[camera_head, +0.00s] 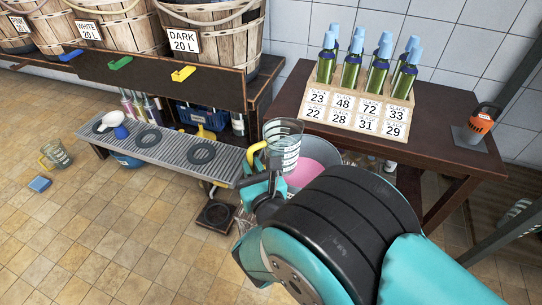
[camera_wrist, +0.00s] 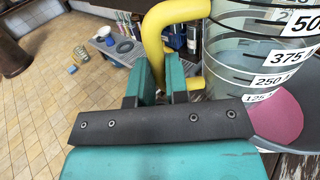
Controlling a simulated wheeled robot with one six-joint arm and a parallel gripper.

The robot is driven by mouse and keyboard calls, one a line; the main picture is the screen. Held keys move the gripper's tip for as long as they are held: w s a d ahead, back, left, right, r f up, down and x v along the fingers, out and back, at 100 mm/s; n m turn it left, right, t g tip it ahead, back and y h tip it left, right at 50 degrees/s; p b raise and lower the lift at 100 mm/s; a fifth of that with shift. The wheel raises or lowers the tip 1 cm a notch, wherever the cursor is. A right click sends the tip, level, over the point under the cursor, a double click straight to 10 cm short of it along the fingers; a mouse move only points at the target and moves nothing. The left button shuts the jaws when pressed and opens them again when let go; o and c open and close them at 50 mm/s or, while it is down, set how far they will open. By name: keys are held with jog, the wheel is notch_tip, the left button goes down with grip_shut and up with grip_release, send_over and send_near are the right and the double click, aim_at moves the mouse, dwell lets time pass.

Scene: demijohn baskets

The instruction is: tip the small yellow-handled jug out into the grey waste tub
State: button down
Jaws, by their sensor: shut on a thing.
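The clear jug (camera_head: 284,143) with dark measure marks and a yellow handle (camera_head: 256,153) is held up roughly upright. My gripper (camera_head: 268,185) is shut on the handle, which also shows in the wrist view (camera_wrist: 152,35). The jug body (camera_wrist: 235,75) stands to the right of the fingers there, with marks from 125 up to 500. I cannot tell if liquid is in it. The grey tub (camera_head: 322,149) is just behind and right of the jug, with pink in it (camera_head: 304,172). My arm hides the tub's near side. Pink shows through the jug's right in the wrist view.
A dark table (camera_head: 440,150) at right bears a bottle rack (camera_head: 356,110) and an orange-topped device (camera_head: 481,124). A slatted bench (camera_head: 165,143) with dark rings is at left, below baskets with coloured taps. Another yellow-handled jug (camera_head: 58,155) and a blue sponge (camera_head: 39,184) are on the floor.

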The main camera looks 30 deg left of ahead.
jog(key=s+d+r, duration=0.1)
jog(key=s+r, duration=0.1)
jog(key=s+d+r, duration=0.1)
jog(key=s, duration=0.1)
jog(key=shift+s+d, duration=0.1)
jog(key=shift+d, duration=0.25)
jog(key=shift+r, duration=0.1)
notch_tip(320, 180, up, 20)
jog(key=p, duration=1.9)
jog(key=shift+p, duration=0.35)
